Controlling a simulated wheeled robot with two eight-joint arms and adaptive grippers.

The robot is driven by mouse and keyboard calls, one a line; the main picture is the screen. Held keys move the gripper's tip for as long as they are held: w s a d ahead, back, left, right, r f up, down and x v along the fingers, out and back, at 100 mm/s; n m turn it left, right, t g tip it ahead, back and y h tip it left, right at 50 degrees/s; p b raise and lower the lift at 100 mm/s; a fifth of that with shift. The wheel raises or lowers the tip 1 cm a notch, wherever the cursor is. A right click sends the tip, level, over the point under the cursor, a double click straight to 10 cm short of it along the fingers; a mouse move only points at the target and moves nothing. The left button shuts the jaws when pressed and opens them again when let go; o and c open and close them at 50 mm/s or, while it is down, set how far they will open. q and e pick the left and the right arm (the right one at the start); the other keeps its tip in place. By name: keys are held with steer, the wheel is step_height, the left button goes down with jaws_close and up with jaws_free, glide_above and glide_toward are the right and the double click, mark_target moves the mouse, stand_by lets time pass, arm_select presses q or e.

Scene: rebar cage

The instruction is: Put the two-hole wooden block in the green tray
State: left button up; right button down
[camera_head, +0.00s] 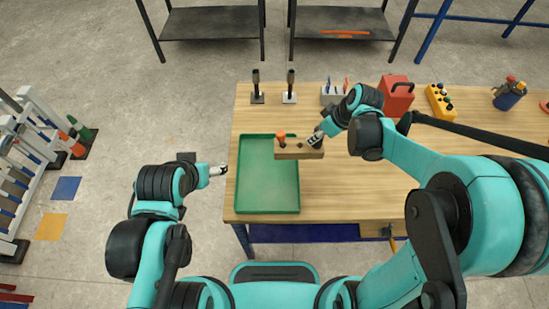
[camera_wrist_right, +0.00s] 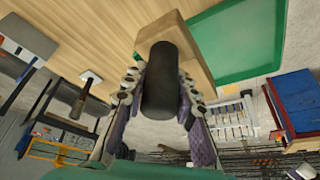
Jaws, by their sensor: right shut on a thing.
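The wooden block (camera_head: 291,153) is at the right edge of the green tray (camera_head: 268,209), its left part overlapping the tray's rim in the head view. A dark hole shows near its middle, and an orange-topped piece (camera_head: 281,138) is at its left end. My right gripper (camera_head: 315,141) is at the block's right end. In the right wrist view its fingers (camera_wrist_right: 161,95) are shut on a black cylindrical handle (camera_wrist_right: 159,78) in front of the block (camera_wrist_right: 174,37). Whether the block is clear of the rim cannot be told. My left gripper (camera_head: 219,170) is left of the tray; its fingers are too small to read.
The tray's visible floor is empty. Two dark upright tools on stands (camera_head: 257,91) (camera_head: 290,91) are behind it. A red toolbox (camera_head: 397,97), a yellow button box (camera_head: 440,101) and a blue holder (camera_head: 509,97) stand at the back right of the wooden table (camera_head: 340,190).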

mark_target(285, 151)
steer(key=a+f, duration=0.2)
steer(key=a, duration=0.1)
steer(key=s+a+f+b, duration=0.1)
steer(key=a+f, duration=0.1)
steer(key=a, duration=0.1)
steer(key=s+a+f+b, duration=0.1)
steer(key=a+f, duration=0.1)
steer(key=a, duration=0.2)
steer(key=shift+s+a+f, duration=0.1)
steer(key=shift+s+f, duration=0.05)
step_height(285, 151, down, 4)
steer(key=shift+f+b, duration=0.1)
steer(key=shift+b, duration=0.75)
steer(key=c, duration=1.2)
jaws_free()
